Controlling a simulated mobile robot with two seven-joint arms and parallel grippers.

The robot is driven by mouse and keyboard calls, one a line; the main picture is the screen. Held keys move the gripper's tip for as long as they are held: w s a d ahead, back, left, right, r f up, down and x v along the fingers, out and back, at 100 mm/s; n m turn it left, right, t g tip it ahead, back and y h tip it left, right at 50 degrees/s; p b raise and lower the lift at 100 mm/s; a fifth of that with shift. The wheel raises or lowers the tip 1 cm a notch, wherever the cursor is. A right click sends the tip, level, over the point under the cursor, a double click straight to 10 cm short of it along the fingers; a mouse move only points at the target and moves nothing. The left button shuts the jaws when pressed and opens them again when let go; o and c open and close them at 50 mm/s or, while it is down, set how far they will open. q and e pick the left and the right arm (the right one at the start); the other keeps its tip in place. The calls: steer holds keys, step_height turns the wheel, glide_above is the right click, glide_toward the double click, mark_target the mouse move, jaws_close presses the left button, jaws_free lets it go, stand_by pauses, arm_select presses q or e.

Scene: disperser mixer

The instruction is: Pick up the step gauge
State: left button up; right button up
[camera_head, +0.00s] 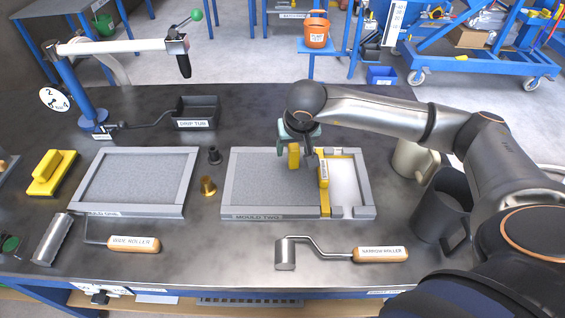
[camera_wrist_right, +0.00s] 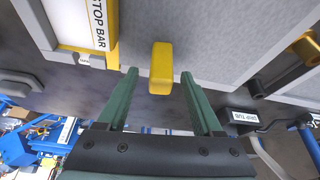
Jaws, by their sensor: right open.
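A small yellow block (camera_head: 293,155), which I take to be the step gauge, is at the bed of mould two (camera_head: 270,212). It also shows in the right wrist view (camera_wrist_right: 161,68), ahead of my fingers. My right gripper (camera_head: 298,143) is above the far part of mould two, right by the block. In the wrist view its two green fingers (camera_wrist_right: 158,76) are open, one on each side of the block's line, with gaps to both. My fingers partly hide the block in the head view. My left gripper is not in view.
The yellow stop bar (camera_head: 324,190) crosses mould two just right of the block. A black and a brass fitting (camera_head: 208,187) stand left of it. The drip tub (camera_head: 198,110) is behind. A narrow roller (camera_head: 380,254) lies in front; a dark jug (camera_head: 442,205) stands right.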

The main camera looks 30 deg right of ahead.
steer(key=shift+x, duration=1.3)
jaws_close()
